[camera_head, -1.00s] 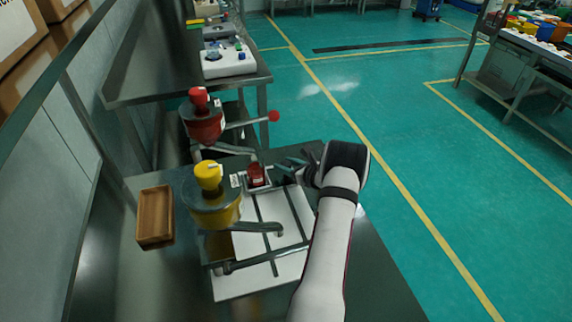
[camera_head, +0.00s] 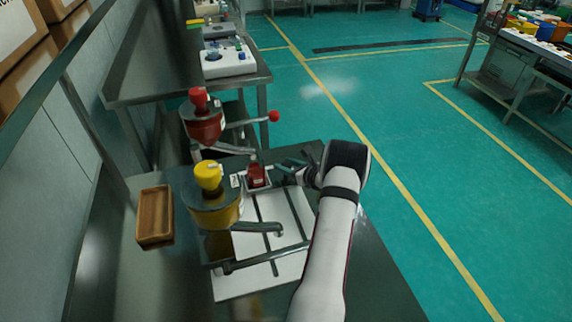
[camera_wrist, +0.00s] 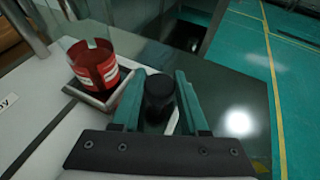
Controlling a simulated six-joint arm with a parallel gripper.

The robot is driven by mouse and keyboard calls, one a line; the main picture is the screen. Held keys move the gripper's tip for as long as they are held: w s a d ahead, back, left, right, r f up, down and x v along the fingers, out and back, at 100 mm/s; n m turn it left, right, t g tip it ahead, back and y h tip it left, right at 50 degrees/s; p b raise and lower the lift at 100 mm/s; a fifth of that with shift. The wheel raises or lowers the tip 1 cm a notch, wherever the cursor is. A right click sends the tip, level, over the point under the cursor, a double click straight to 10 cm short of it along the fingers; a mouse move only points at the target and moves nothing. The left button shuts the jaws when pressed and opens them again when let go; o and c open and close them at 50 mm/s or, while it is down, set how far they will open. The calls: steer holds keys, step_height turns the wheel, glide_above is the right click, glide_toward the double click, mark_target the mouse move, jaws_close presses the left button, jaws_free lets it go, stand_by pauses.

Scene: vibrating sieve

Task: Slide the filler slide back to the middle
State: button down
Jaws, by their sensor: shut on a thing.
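The filler slide is a small square tray (camera_wrist: 98,96) with a red cup (camera_wrist: 93,65) standing in it. In the head view the red cup (camera_head: 257,175) and tray sit at the far end of the white base plate, near the red funnel. A black round handle (camera_wrist: 159,92) stands to the right of the tray in the wrist view. My gripper (camera_wrist: 160,98) has its two green fingers on either side of this handle and is shut on it. In the head view my gripper (camera_head: 288,170) is right of the red cup; the handle is hard to make out there.
A yellow funnel (camera_head: 212,205) stands over the near part of the white base plate (camera_head: 255,287), and a red funnel (camera_head: 204,125) at its far end. Grey rails cross the plate. A wooden tray (camera_head: 155,215) lies left. The metal table is clear at right.

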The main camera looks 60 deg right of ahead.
steer(key=s+a, duration=0.9)
steer(key=shift+c, duration=2.1)
jaws_free()
steer(key=v, duration=1.5)
steer(key=shift+s+a+r, duration=0.15)
steer(key=shift+s+a, duration=0.1)
steer(key=shift+s, duration=0.05)
